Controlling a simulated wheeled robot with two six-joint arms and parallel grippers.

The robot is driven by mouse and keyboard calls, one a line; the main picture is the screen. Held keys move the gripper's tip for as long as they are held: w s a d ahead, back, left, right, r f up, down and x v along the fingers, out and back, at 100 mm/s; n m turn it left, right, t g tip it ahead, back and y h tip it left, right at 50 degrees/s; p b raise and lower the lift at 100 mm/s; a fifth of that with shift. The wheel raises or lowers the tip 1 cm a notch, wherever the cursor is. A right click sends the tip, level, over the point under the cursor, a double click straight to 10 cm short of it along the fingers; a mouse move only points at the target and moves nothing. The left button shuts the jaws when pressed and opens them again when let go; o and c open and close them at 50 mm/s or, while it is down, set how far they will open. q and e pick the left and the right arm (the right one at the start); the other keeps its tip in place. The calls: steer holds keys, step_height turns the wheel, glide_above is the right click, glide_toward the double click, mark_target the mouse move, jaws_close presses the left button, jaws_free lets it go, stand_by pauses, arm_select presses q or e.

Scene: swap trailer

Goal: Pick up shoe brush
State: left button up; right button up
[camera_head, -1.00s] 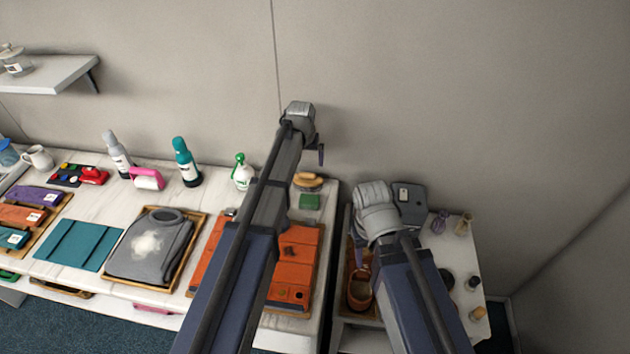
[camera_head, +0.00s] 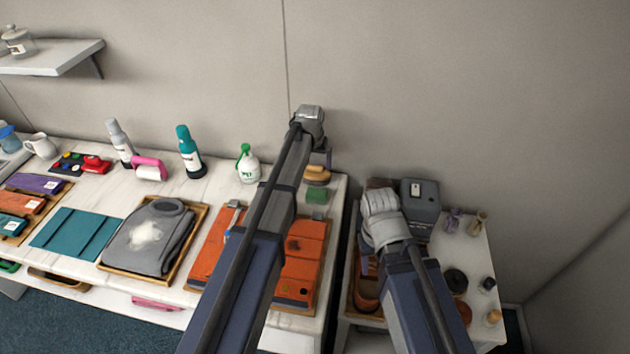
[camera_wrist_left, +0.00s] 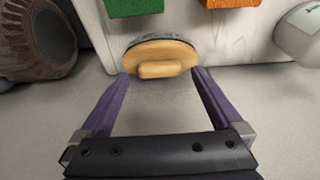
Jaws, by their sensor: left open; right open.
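The shoe brush (camera_head: 317,174) is an oval wooden brush with a raised grip, at the back right of the white table. It also shows in the left wrist view (camera_wrist_left: 160,52), bristle edge at the far side. My left gripper (camera_wrist_left: 161,75) is open, its purple fingers on either side of the brush's near edge. The brush is not clamped. In the head view my left gripper (camera_head: 328,158) hangs just above and behind the brush. My right gripper (camera_head: 365,264) is over the small side table, open, its fingers mostly hidden by the wrist.
A green block (camera_head: 317,196) lies just in front of the brush. A white spray bottle (camera_head: 248,166) stands to its left and an orange case (camera_head: 302,262) lies in front. The side table holds a dark grey box (camera_head: 421,204) and several small jars. A wall rises behind.

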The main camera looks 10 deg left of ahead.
arm_select(q)
steer(key=shift+b+x, duration=0.35)
steer(key=shift+x, duration=0.5)
steer(key=shift+r, duration=0.1)
steer(key=shift+c, duration=0.4)
jaws_close()
